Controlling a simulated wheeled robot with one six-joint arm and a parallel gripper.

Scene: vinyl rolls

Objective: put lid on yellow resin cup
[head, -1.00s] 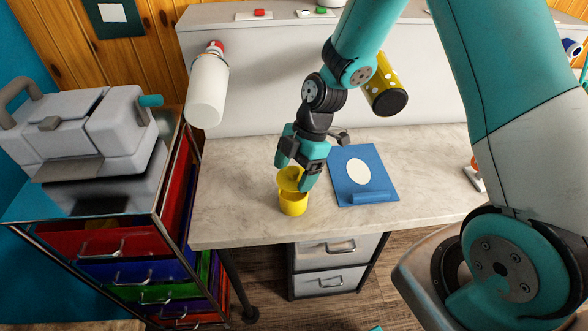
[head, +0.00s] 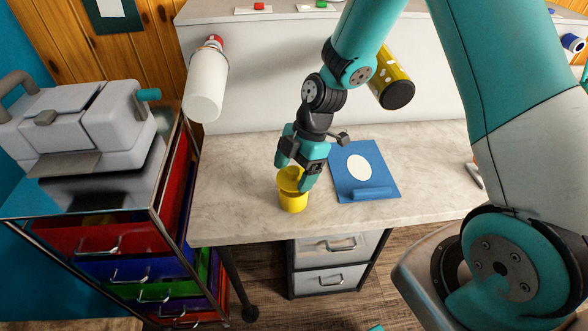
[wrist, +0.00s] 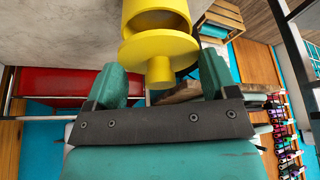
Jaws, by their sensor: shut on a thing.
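The yellow resin cup (head: 293,203) stands upright near the front edge of the bench. My gripper (head: 296,178) is right above it, pointing down, shut on the yellow lid (head: 289,181). In the wrist view the round lid (wrist: 158,47) with its short knob (wrist: 160,72) lies between the two fingers (wrist: 168,82). The cup (wrist: 157,10) is just beyond it, with a dark gap showing between cup and lid. The lid is over the cup's mouth and looks apart from the rim on at least one side. Fingers hide part of the lid in the head view.
A blue board (head: 362,172) with a white oval lies right of the cup. A white roll (head: 206,88) and a yellow dotted roll (head: 394,88) stick out from the wall panel behind. A grey machine (head: 75,125) stands on a drawer cart at left. Bench left of the cup is clear.

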